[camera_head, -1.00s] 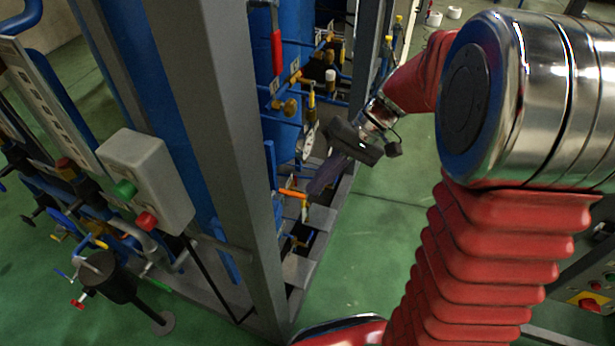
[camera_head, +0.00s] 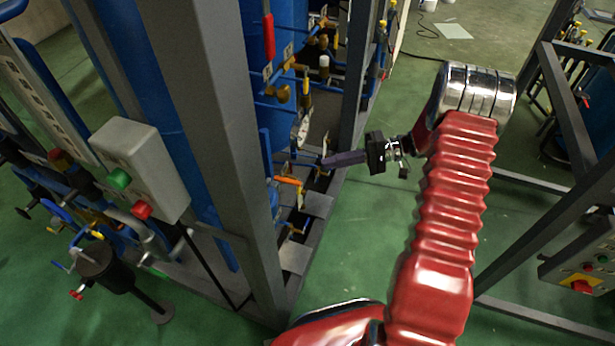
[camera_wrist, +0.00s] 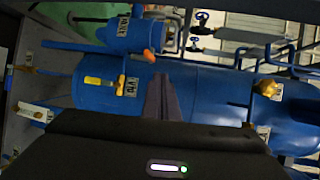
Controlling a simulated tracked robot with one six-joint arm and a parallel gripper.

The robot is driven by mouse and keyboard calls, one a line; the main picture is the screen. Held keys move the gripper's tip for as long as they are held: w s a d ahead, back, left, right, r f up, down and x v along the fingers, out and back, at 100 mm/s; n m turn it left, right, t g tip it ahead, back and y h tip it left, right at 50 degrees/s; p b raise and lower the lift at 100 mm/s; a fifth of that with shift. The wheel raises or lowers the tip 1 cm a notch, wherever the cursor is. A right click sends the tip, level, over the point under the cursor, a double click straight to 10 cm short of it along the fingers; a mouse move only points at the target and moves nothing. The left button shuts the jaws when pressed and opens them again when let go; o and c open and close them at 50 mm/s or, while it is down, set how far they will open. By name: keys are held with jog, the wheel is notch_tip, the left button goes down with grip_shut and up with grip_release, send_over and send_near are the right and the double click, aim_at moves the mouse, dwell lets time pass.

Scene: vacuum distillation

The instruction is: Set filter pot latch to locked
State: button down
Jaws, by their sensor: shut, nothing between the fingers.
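My gripper (camera_head: 326,161) is shut and empty. Its dark fingers point left in the head view, into the frame beside the blue vessel, close to an orange handle (camera_head: 288,181). In the wrist view the closed fingers (camera_wrist: 161,85) lie in front of a large blue vessel (camera_wrist: 200,88). An orange-tipped handle (camera_wrist: 149,55) shows just above and left of the fingertips, apart from them in the picture. A smaller blue pot (camera_wrist: 135,33) with a white tag is above it. I cannot tell for certain which part is the filter pot latch.
A yellow handle (camera_wrist: 95,81) sits by a tag reading V10. Brass valves (camera_head: 280,93) are above. Green floor (camera_head: 365,245) is clear below my arm.

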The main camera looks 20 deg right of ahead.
aim_at(288, 181)
jog(key=w+d+f+m+t+y, duration=0.1)
jog(key=d+f+t, duration=0.2)
jog(key=d+f, duration=0.1)
jog(key=shift+w+d+f+y, duration=0.2)
jog(key=shift+f+y, duration=0.1)
jog(key=shift+f, duration=0.3)
jog(key=shift+a, duration=0.15)
jog(key=a, duration=1.1)
jog(key=shift+s+a, duration=0.25)
jog(key=shift+s, duration=0.05)
